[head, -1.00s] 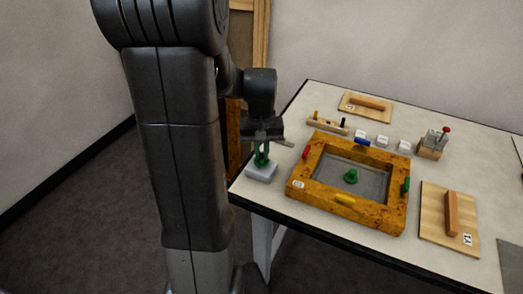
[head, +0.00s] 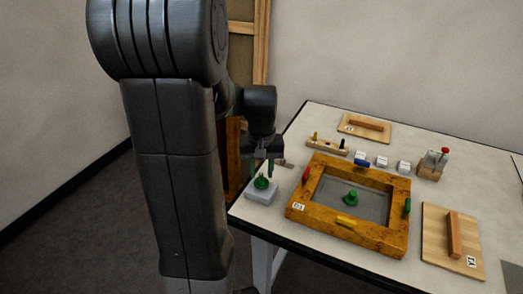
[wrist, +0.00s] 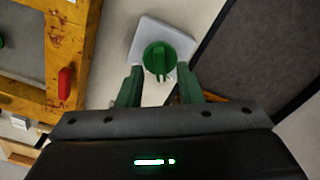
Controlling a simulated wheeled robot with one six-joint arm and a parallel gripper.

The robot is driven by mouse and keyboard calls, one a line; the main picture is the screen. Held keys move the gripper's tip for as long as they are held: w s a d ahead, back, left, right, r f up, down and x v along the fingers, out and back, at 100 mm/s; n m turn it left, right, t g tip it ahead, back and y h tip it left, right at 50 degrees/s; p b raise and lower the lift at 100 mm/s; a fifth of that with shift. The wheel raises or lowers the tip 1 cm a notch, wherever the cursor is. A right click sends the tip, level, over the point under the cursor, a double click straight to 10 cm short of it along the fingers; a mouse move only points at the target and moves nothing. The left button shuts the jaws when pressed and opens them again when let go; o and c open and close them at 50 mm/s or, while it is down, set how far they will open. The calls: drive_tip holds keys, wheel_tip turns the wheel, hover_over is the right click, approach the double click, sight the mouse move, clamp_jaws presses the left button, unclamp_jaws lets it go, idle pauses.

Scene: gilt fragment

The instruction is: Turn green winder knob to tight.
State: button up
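The green winder knob (head: 262,183) sits on a pale grey block (head: 263,194) at the table's left front corner. In the wrist view the round knob (wrist: 160,57) shows a raised ridge running roughly up and down the picture, on its block (wrist: 148,34). My gripper (head: 263,169) is just above the knob, pointing down. I cannot make out a tight mark.
A gilt frame (head: 383,237) with coloured clamps lies right of the block; its red clamp (wrist: 65,83) is nearest. A green knob (head: 351,198) stands inside it. The table edge is close on the left.

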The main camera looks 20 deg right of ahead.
sight(261, 177)
wheel_tip(261, 177, up, 12)
drive_tip(key=shift+r, duration=0.2)
drive_tip(key=shift+f, duration=0.1)
idle(0.4)
wheel_tip(261, 177, down, 14)
drive_tip(key=shift+r, duration=0.15)
idle(0.4)
drive_tip(key=shift+r, duration=0.1)
